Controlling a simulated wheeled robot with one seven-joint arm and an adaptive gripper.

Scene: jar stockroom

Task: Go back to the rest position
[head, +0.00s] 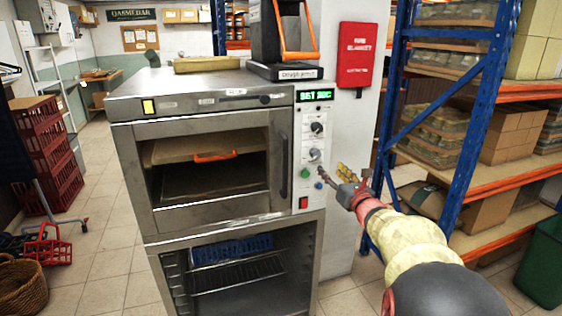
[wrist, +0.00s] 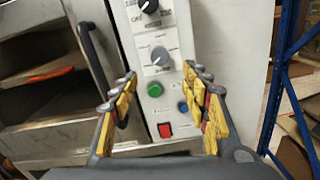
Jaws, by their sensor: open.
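My gripper (head: 331,178) is at the end of my arm, right of the oven's control panel in the head view. In the wrist view my gripper (wrist: 158,88) is open, with its yellow-padded fingers spread apart and nothing between them. The oven (head: 125,165) stands ahead with its control panel (head: 313,120), which bears knobs, a green button (wrist: 155,89) and a red switch (wrist: 165,130). The fingers appear in front of the panel; I cannot tell whether they touch it.
A blue-and-orange shelf rack (head: 455,155) with boxes stands close on the right, with a green bin (head: 543,262) beside it. A red fire blanket box (head: 357,56) hangs on the pillar. Red crates (head: 42,150) stand at the left.

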